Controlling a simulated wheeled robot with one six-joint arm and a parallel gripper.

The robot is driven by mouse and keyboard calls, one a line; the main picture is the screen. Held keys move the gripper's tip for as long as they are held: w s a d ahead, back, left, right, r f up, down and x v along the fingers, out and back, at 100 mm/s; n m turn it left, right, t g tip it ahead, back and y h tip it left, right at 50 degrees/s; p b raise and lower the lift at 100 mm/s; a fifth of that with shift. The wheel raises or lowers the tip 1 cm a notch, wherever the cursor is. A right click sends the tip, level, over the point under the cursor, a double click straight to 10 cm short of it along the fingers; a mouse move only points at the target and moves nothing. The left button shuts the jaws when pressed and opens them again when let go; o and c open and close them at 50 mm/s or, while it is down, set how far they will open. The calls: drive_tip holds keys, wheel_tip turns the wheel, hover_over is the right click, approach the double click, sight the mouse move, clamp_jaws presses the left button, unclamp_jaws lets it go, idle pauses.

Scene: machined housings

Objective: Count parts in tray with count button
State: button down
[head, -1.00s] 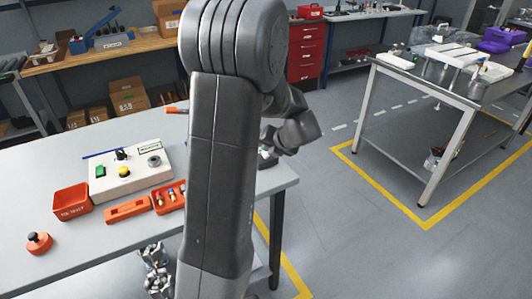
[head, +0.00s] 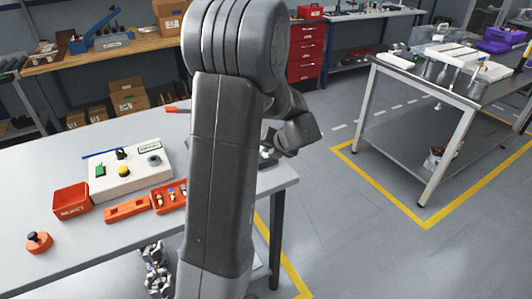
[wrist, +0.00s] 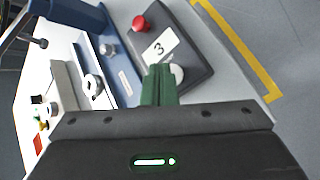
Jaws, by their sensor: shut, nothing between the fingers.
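My gripper (wrist: 161,75) shows in the wrist view with its green fingers closed together and empty. The fingertips are over a dark grey box (wrist: 190,28) with a white label reading 3, a red button (wrist: 140,23) and a pale round button (wrist: 177,73). The tips overlap the left edge of the pale button; I cannot tell whether they touch it. In the head view my arm hides the gripper and most of this box. An orange tray (head: 155,208) with small parts in it lies on the table, partly behind my arm. I cannot read which button is the count button.
A white panel (head: 135,182) with green and yellow buttons stands left of my arm, beside a red bin (head: 72,200) and an orange knobbed piece (head: 38,241). A blue-grey fixture (wrist: 122,78) is left of the fingers in the wrist view.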

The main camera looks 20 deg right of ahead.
idle(0.4)
drive_tip(key=shift+r+p, duration=0.8)
drive_tip(key=shift+p, duration=0.35)
wheel_tip(320, 180, up, 5)
drive_tip(key=p, duration=0.5)
drive_tip(key=shift+r+p, duration=0.1)
drive_tip(key=shift+p, duration=0.25)
idle(1.7)
